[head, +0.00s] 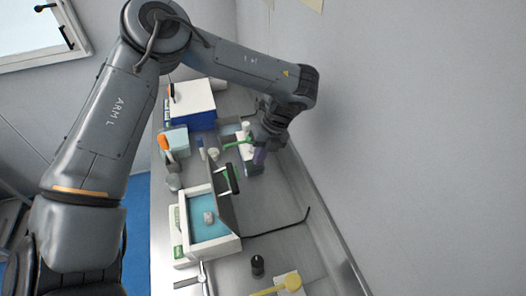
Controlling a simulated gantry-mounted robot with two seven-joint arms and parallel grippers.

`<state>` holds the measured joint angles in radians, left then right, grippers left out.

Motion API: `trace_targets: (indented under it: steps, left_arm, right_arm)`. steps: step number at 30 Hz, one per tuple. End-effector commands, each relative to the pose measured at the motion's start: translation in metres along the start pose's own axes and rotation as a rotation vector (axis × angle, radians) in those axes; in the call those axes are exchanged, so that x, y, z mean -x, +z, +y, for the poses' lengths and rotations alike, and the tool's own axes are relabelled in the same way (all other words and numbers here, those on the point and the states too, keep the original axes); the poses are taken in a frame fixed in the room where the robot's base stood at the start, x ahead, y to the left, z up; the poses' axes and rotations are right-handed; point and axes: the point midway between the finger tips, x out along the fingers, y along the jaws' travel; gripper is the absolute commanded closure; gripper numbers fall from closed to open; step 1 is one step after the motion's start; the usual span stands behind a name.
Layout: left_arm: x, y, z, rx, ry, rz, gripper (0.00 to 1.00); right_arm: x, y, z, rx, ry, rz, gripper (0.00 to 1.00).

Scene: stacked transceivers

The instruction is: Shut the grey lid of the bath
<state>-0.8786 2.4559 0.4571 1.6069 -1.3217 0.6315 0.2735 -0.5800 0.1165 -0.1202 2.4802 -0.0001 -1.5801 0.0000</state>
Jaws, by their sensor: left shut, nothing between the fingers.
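The bath (232,246) is a white box with blue liquid inside and a small grey object in it. Its grey lid (221,196) stands open, raised along the bath's right side. A dark handle with green beside it shows near the lid's upper part. My left gripper (259,157) is shut and empty, beyond the bath and to the right of the lid, apart from the lid. The wrist partly hides its fingers. My right gripper is not in view.
A white and blue box (193,103) stands at the far end of the bench. Small containers and an orange-topped item (165,143) stand behind the bath. A black bottle (257,265) and a yellow item (291,283) are in front. A black cable crosses the otherwise clear bench right of the bath.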

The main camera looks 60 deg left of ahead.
Motion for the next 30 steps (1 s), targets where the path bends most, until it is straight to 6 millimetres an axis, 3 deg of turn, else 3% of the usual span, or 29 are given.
trace_targets:
  steps: [1, 7, 9, 15, 30]
  left_arm:
    - [-0.016, 0.0, -0.001, 0.0, 0.001, 0.003, 1.0]
    - [-0.051, 0.0, -0.001, 0.0, 0.0, 0.002, 1.0]
    - [-0.044, 0.0, 0.013, 0.001, -0.001, 0.003, 1.0]
    - [-0.054, 0.0, 0.031, 0.001, 0.0, 0.002, 1.0]
    - [-0.06, 0.0, 0.037, 0.001, -0.001, 0.0, 1.0]
  right_arm:
    - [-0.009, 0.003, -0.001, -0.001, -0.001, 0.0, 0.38]
    - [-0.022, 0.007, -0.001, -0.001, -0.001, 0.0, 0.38]
    - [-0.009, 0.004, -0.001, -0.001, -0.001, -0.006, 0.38]
    - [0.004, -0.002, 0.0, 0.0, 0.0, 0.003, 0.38]
    - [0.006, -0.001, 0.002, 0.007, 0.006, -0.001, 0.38]
